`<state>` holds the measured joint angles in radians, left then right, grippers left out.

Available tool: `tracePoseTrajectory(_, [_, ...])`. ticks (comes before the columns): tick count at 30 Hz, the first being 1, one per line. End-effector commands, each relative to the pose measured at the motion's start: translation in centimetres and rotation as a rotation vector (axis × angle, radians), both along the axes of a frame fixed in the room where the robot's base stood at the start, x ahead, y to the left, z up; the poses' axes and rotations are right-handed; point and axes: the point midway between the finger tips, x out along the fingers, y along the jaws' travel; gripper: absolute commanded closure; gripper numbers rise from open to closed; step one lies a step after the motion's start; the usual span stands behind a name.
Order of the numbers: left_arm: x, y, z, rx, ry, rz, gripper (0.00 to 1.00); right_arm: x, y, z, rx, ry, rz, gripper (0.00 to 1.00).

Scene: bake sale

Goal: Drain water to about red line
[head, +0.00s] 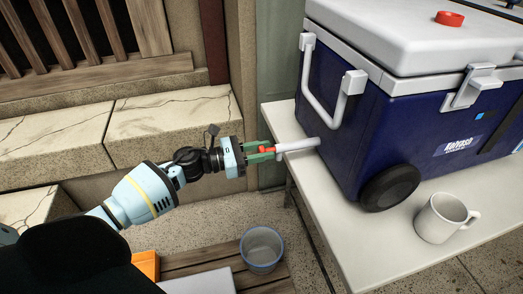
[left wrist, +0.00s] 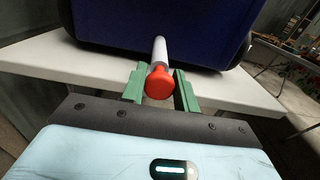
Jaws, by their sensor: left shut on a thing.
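The blue cooler (head: 340,130) with a white lid stands on a white table. A white drain spout (head: 298,145) sticks out of its lower left side, ending in a red cap (head: 268,150). My left gripper (head: 262,151) has its green fingers on either side of the spout's end and is shut on the red cap. The cap faces the camera between the fingers in the left wrist view (left wrist: 159,84). A clear bucket with a blue rim (head: 262,249) stands below, under the spout's end. I see no red line, and no water can be made out. My right gripper is not in view.
A white mug (head: 446,218) stands on the table (head: 345,240) by the cooler's black wheel (head: 389,188). A wooden slatted surface (head: 205,262) with an orange box (head: 146,265) and a pale panel lies below my left arm. Stone steps (head: 165,125) lie behind it.

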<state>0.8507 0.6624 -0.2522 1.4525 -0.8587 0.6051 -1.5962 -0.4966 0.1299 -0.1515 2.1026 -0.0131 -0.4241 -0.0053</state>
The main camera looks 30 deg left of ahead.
Motion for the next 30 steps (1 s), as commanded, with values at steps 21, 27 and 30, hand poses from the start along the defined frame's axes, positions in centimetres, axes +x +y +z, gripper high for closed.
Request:
tracePoseTrajectory(21, [-1.9,1.7,-0.1,0.001,0.001,0.000,1.00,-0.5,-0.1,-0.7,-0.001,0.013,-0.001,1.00])
tracePoseTrajectory(27, [-1.8,1.7,-0.1,0.001,0.001,0.000,0.51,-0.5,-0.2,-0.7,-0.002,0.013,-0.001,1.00])
tracePoseTrajectory(30, [-1.8,1.6,0.0,0.001,0.001,0.000,0.51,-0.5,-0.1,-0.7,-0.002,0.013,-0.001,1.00])
